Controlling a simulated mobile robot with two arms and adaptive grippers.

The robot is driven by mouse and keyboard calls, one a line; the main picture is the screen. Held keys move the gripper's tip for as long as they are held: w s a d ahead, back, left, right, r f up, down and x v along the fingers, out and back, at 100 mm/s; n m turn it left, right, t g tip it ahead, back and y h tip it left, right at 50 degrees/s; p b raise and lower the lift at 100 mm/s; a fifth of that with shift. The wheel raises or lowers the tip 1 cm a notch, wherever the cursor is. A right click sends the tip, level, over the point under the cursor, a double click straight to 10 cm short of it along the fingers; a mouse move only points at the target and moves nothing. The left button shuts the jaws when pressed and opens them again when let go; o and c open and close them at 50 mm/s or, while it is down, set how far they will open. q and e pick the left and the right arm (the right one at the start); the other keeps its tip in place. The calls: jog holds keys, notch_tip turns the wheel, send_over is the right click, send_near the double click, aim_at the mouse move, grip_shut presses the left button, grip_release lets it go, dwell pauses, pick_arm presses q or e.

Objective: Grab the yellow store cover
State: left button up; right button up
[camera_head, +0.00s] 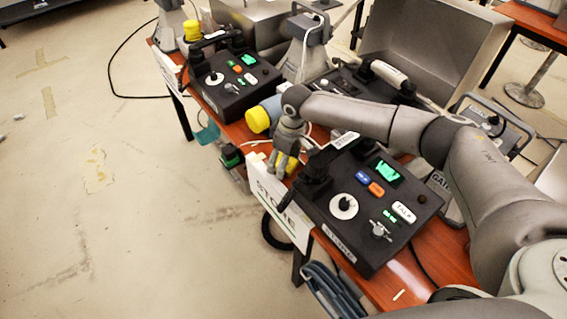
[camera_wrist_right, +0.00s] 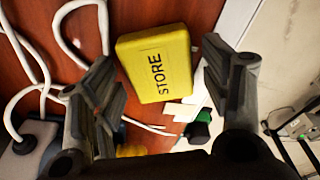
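The yellow store cover (camera_wrist_right: 157,62) is a yellow block with rounded edges and the black word STORE on it. In the right wrist view it lies over the red-brown table top, between the two spread fingers of my right gripper (camera_wrist_right: 160,58). Gaps show on both sides of it. In the head view my right gripper (camera_head: 284,158) points down at the table's left edge, beside the near black phone box. Its fingers mostly hide the yellow there. My left gripper is not in view.
The near black phone box (camera_head: 365,228) stands close to my right gripper, its handset (camera_head: 308,178) beside the fingers. A white STORE sign (camera_head: 281,212) hangs from the table edge. White cords (camera_wrist_right: 60,35) lie left of the cover. A second phone box (camera_head: 230,90) stands farther back.

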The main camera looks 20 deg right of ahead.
jog(key=shift+r, duration=0.1)
jog(key=c, duration=0.9)
